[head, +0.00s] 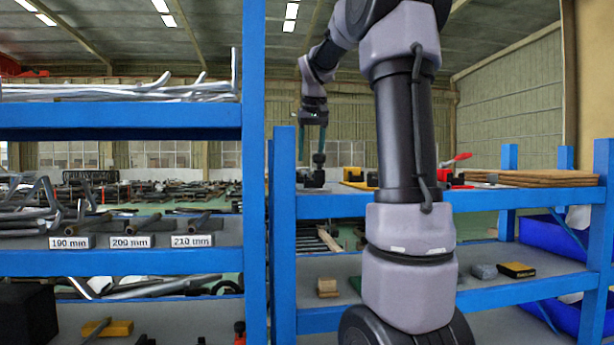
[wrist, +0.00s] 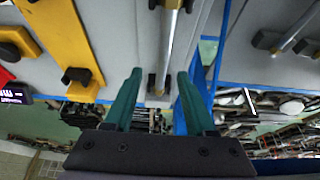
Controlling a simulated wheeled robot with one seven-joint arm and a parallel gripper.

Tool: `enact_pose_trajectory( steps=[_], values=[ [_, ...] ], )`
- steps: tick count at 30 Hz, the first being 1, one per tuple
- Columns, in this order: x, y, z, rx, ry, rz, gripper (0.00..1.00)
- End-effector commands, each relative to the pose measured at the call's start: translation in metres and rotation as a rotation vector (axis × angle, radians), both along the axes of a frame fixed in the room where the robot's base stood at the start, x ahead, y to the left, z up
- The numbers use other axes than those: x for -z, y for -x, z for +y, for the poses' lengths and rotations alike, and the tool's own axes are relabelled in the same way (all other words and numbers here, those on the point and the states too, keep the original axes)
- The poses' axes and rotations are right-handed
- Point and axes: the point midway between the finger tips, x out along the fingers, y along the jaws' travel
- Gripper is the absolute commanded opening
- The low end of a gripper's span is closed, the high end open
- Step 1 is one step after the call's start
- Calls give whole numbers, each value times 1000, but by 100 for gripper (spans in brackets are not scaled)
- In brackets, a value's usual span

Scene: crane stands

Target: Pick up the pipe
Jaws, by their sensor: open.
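In the wrist view a thin grey metal pipe (wrist: 169,38) lies on a grey surface, with dark holders at its two ends. My gripper (wrist: 160,73) has two green fingers spread apart, one on each side of the line of this pipe. Nothing is between the fingers in their grasp; whether they touch the pipe cannot be told. In the head view my gripper (head: 314,146) points down over the left part of the right-hand blue rack's top shelf. The pipe there is too small or hidden to make out.
A yellow bar tool (wrist: 82,75) lies beside the pipe. Another pipe (wrist: 296,28) rests in black holders across a gap. In the head view, pipes lie behind labels such as 200 mm (head: 131,241) on the left rack. A blue post (head: 254,170) stands left of my arm.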

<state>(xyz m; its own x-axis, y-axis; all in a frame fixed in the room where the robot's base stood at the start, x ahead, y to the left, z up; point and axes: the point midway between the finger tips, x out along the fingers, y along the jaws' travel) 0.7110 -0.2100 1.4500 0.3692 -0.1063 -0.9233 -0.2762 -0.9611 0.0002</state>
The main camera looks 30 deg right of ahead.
Motion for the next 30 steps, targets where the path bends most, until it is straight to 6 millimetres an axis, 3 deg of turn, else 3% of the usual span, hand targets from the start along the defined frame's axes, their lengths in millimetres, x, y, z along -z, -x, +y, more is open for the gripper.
enact_pose_trajectory(
  steps=[9,18,22,23,30],
  values=[
    [42,-14,1,-1,0,4,56],
    [46,-16,1,0,0,1,56],
    [46,-16,1,0,0,1,6],
    [46,-16,1,0,0,1,0],
    [46,-16,1,0,0,1,0]
  ],
)
